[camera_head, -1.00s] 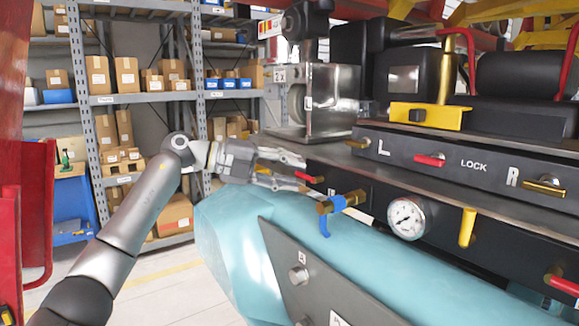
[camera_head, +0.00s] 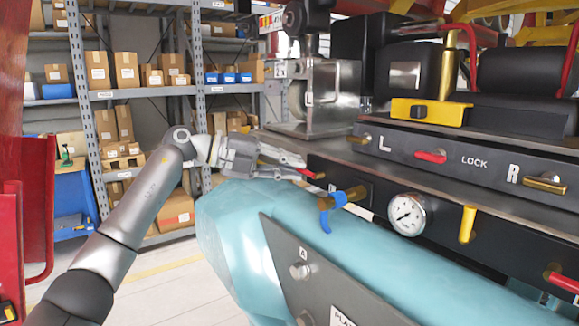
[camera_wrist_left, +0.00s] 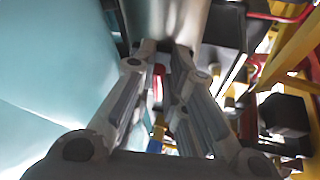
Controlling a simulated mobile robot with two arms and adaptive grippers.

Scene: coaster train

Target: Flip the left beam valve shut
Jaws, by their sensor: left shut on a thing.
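The left beam valve has a red handle (camera_head: 307,173) at the left end of the dark lower beam panel. A small red piece (camera_wrist_left: 158,80) also shows between the fingers in the left wrist view. My left gripper (camera_head: 303,167) reaches in from the left, and its fingers are shut on the red handle. The fingers hide much of the valve, so its exact angle is hard to tell. My right gripper is not in view.
A brass valve with a blue handle (camera_head: 326,220) and a round gauge (camera_head: 407,215) sit just right of the gripper. A large teal cylinder (camera_head: 250,215) lies below it. A metal ledge (camera_head: 310,144) runs above. Shelves (camera_head: 130,94) stand behind.

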